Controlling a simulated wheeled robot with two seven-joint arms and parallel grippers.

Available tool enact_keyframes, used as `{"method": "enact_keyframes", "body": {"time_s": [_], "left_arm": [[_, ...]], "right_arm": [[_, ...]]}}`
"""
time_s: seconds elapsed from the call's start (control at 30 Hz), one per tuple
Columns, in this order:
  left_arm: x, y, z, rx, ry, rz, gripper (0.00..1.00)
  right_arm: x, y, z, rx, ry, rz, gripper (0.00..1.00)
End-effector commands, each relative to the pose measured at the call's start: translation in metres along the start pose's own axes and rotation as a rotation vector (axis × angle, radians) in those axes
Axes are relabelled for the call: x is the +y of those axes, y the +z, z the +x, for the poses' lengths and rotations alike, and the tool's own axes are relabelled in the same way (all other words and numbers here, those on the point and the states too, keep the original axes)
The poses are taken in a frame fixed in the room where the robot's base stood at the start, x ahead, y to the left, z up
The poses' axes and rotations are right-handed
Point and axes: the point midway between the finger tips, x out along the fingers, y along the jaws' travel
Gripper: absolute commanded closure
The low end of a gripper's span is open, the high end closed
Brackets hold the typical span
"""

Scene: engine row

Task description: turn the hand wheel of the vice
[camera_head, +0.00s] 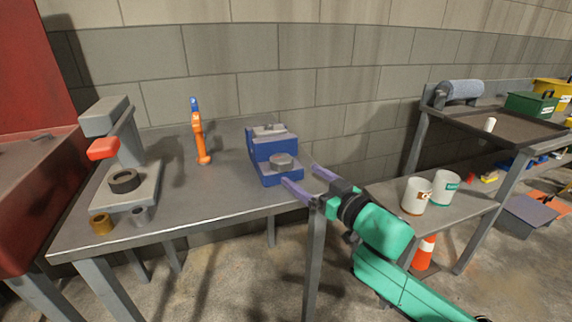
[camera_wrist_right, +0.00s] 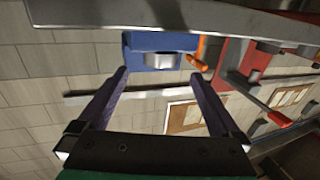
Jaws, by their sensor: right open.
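The blue vice (camera_head: 259,148) stands near the right end of the grey bench. Its grey round hand wheel (camera_head: 282,160) is on the side toward my right gripper. My right gripper (camera_head: 299,173) is open, its two purple fingers pointing at the wheel, with a gap between fingertips and wheel. In the right wrist view the blue vice (camera_wrist_right: 132,56) and its pale wheel (camera_wrist_right: 160,60) show ahead, between and beyond the open fingertips (camera_wrist_right: 158,73). The fingers hold nothing. My left gripper is not in view.
On the bench (camera_head: 225,197) stand an orange tool with a blue top (camera_head: 200,140) and a grey press with a red part (camera_head: 133,185). Small brown (camera_head: 101,223) and grey cups lie at the front left.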

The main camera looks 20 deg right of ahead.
Motion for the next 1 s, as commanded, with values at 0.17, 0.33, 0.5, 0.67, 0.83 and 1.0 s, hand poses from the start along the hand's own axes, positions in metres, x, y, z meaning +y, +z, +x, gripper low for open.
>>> {"method": "enact_keyframes", "body": {"time_s": [0.17, 0.33, 0.5, 0.67, 0.83, 1.0], "left_arm": [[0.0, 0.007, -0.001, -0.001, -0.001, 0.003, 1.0], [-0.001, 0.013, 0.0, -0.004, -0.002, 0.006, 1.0], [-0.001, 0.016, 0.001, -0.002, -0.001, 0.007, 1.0], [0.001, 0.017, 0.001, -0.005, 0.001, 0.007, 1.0], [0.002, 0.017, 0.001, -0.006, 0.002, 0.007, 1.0], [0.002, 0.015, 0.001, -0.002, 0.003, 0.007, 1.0]], "right_arm": [[0.0, -0.003, 0.036, 0.004, 0.0, 0.0, 0.0], [-0.001, -0.001, 0.065, 0.001, -0.001, 0.0, 0.0], [-0.001, 0.0, 0.074, -0.001, -0.002, -0.002, 0.0], [-0.001, 0.0, 0.074, -0.001, -0.002, -0.002, 0.0], [-0.001, 0.0, 0.074, -0.001, -0.002, -0.002, 0.61], [-0.001, 0.0, 0.074, 0.0, 0.0, -0.002, 0.84]]}}
